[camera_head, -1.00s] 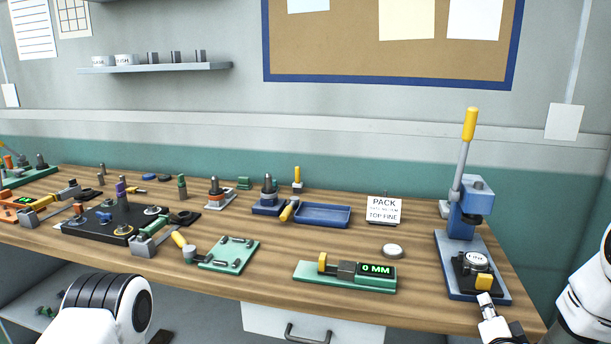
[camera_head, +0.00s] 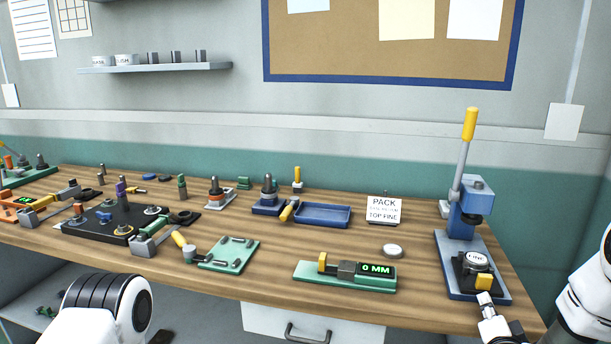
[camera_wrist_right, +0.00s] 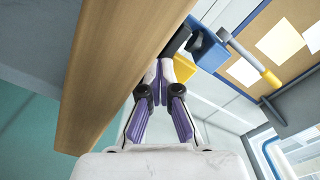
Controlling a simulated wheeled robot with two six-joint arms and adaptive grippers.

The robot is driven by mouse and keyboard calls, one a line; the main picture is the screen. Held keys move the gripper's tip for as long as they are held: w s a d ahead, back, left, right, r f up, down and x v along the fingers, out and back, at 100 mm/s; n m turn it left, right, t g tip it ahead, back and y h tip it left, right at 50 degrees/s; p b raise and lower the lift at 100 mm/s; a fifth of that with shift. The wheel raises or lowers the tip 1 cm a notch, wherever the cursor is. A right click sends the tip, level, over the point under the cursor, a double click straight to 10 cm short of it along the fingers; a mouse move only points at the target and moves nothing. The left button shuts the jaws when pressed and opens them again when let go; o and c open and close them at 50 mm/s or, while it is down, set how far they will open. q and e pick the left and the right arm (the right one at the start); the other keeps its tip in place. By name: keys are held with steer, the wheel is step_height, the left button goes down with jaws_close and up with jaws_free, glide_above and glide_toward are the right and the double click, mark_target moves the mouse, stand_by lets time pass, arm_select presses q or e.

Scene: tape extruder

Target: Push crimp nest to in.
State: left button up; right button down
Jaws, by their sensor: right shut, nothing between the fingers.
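The crimp nest (camera_head: 466,278) is a dark block with a yellow front tab (camera_head: 484,282), on the blue base of the lever press (camera_head: 462,215). A round tin (camera_head: 476,259) with a white label sits on it, in front of the press column. My right gripper (camera_head: 484,297) is shut and empty, its tip right at the front of the yellow tab; I cannot tell if it touches. In the right wrist view the fingers (camera_wrist_right: 161,72) point at the yellow tab (camera_wrist_right: 184,68), close beside it. My left gripper is not in view.
The press lever (camera_head: 466,145) stands up with a yellow handle. A green gauge (camera_head: 345,275) reading 0 MM, a round white lid (camera_head: 392,250) and a PACK sign (camera_head: 384,209) stand to the left. The wooden bench (camera_head: 420,290) is bare between gauge and press.

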steer(key=shift+w+d, duration=0.1)
steer(key=shift+w, duration=0.25)
steer(key=shift+r, duration=0.15)
steer(key=shift+s+a+f, duration=0.2)
steer(key=shift+s, duration=0.45)
steer(key=v, duration=0.3)
steer(key=shift+s, duration=0.15)
